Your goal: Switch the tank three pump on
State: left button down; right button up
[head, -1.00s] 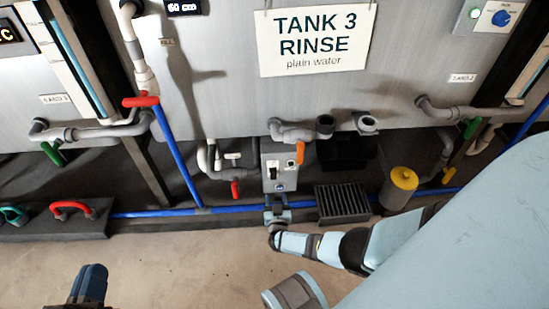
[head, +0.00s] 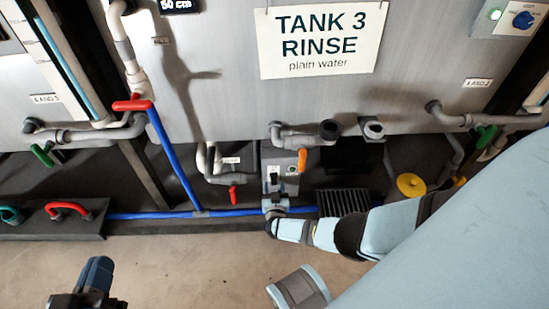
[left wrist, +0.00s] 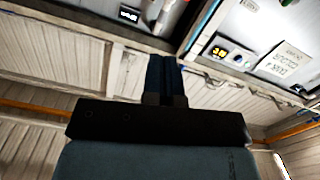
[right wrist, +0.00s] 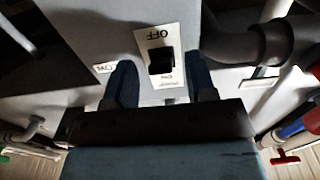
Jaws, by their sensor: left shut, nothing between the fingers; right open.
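The grey pump box (head: 291,163) stands on the dark floor strip under the "TANK 3 RINSE" sign (head: 318,40). Its face carries a pale plate with a black switch (head: 273,175). In the right wrist view the black switch (right wrist: 161,61) lies between and ahead of my fingers, with an upside-down "OFF" above it; I cannot tell which way it is set. My right gripper (right wrist: 162,82) is open and empty, close in front of the box; in the head view the right gripper (head: 275,196) hides the box's lower part. My left gripper (head: 97,270) is shut and empty, away from the tanks.
An orange handle (head: 302,160) sits at the box's right edge. Grey pipes with a red handle (head: 233,193) are left of it. A dark grate (head: 343,201) and a yellow-topped canister (head: 411,185) are right. A blue pipe (head: 150,214) runs along the floor edge. The front floor is clear.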

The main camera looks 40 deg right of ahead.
aim_at(274, 179)
jog(key=shift+c, duration=0.2)
